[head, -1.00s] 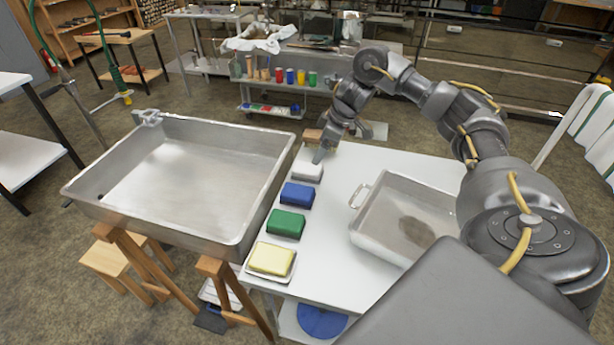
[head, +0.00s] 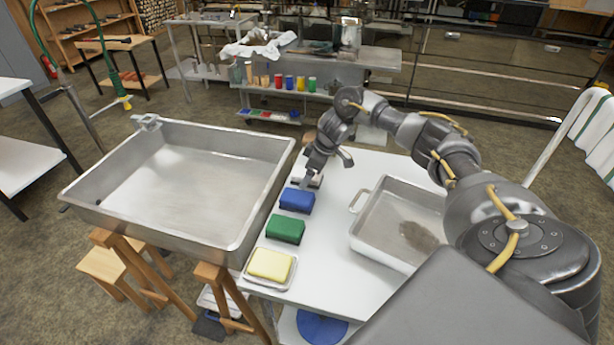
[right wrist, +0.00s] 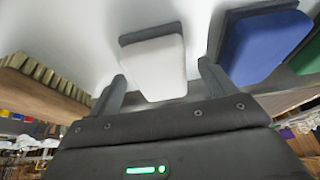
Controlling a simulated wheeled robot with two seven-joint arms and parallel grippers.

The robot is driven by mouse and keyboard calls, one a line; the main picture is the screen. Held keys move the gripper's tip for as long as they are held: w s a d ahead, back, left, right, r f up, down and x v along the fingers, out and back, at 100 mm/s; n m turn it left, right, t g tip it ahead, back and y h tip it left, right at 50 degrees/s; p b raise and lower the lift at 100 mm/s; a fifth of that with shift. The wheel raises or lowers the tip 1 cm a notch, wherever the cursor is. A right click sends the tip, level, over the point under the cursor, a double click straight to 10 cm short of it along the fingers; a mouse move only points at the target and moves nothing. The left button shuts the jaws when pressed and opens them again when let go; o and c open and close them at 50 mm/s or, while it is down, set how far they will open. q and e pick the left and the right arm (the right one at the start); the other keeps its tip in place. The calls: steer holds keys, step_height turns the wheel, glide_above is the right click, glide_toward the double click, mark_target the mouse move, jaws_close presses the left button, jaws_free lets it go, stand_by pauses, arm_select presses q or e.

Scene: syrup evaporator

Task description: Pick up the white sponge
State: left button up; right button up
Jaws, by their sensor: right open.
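The white sponge (right wrist: 153,68), with a dark grey layer along one side, shows in the right wrist view. In the head view my right gripper and wrist mostly cover it, at the far end of the sponge row. My right gripper (right wrist: 162,70) is open, with one finger on each side of the sponge. The left finger in that view is close to the sponge; a wider gap shows at the right finger. In the head view the gripper (head: 308,180) points down over the white table. My left gripper is not in view.
The blue sponge (head: 297,199) is right beside the gripper. A steel pan with handles (head: 368,238) sits to the right, and a large steel basin (head: 180,180) to the left. A bristled brush (right wrist: 45,82) lies beyond.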

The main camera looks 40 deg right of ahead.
steer(key=shift+f, duration=0.25)
steer(key=c, duration=1)
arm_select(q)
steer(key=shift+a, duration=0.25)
arm_select(e)
steer(key=shift+c, duration=0.4)
